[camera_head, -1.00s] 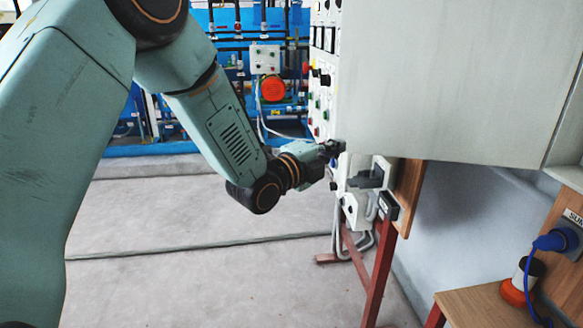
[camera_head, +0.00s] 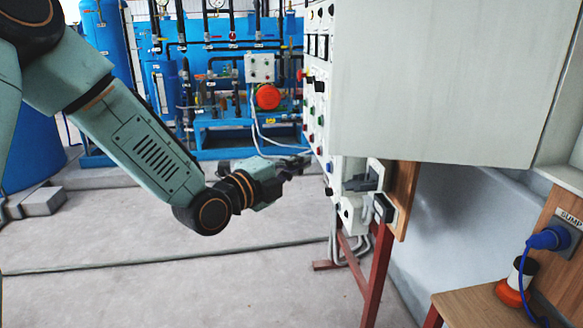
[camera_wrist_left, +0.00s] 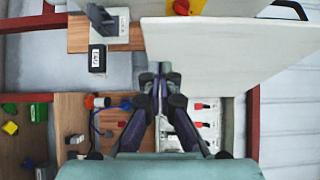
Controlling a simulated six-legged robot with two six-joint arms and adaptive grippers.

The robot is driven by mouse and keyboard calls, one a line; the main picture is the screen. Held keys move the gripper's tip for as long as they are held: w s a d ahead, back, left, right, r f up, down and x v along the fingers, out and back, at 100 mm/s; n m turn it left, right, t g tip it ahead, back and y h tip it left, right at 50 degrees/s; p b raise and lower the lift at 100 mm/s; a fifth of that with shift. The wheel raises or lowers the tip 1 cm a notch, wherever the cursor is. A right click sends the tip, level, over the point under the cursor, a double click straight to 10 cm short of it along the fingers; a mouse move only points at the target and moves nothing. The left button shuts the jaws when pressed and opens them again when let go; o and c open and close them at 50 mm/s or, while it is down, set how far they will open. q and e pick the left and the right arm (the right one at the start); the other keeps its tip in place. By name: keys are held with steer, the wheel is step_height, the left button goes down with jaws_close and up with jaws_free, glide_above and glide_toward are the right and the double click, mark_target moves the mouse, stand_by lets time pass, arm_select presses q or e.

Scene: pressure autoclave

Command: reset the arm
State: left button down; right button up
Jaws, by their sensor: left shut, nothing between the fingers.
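My left gripper (camera_head: 300,162) is at the end of my green arm, which comes in from the left in the head view. It is in front of the control panel (camera_head: 317,95) with a gap between its tips and the panel face. In the left wrist view the two fingers of my left gripper (camera_wrist_left: 160,72) meet at their tips, shut with nothing held. My right gripper is in neither view.
A grey cabinet (camera_head: 440,80) fills the upper right on a red stand (camera_head: 377,272). A wooden bench (camera_head: 480,305) with a blue plug (camera_head: 548,239) stands at lower right. Blue tanks and pipework (camera_head: 267,97) stand behind. The concrete floor is open at left.

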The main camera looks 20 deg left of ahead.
arm_select(q)
steer(key=s+f+n+g+y+b, duration=0.2)
steer(key=s+f+n+g, duration=0.3)
steer(key=f+n, duration=0.65)
steer(key=s+f+n+g+y+b, duration=0.25)
steer(key=s+f+n, duration=0.5)
steer(key=f, duration=0.75)
steer(key=s+d+f+n+g+y+b, duration=0.1)
steer(key=s+f+g+b, duration=0.6)
steer(key=s+f, duration=1.8)
steer(key=s+d+n+g, duration=0.1)
steer(key=s+n+g, duration=0.1)
steer(key=shift+s+g+b, duration=0.35)
steer(key=shift+s+b, duration=0.05)
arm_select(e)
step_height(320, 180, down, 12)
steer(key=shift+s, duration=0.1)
